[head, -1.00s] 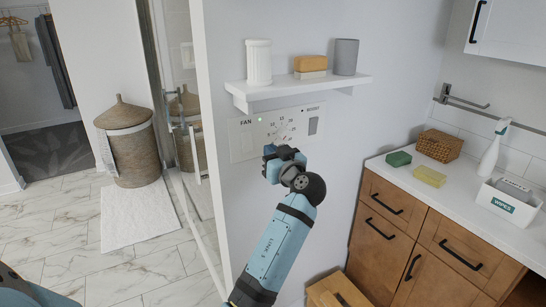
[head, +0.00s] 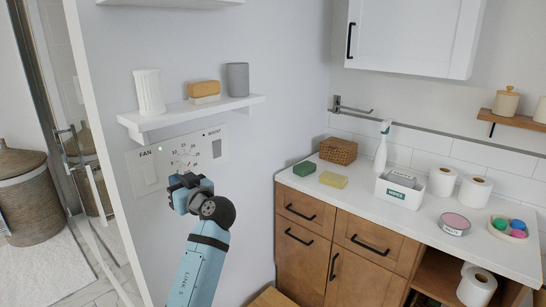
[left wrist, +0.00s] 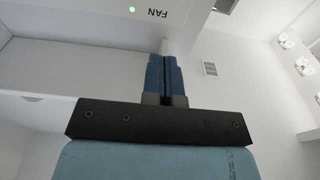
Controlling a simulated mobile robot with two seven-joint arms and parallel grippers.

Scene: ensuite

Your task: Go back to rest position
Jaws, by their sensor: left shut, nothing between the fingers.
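My left gripper (head: 186,192) is in front of the wall control panel (head: 177,160) in the head view, just below its dial. Its two blue fingers are closed together with nothing between them, as the left wrist view (left wrist: 166,78) also shows. I cannot tell whether the fingertips touch the panel. The panel has a FAN switch with a lit green light, a round dial and a BOOST switch. My right gripper is out of view.
A shelf (head: 192,114) above the panel holds a white ribbed cup, a stacked orange block and a grey cup. A wooden cabinet (head: 352,243) stands to the right. Its counter carries a wicker basket, sponges, a spray bottle, a wipes box (head: 398,190) and toilet rolls.

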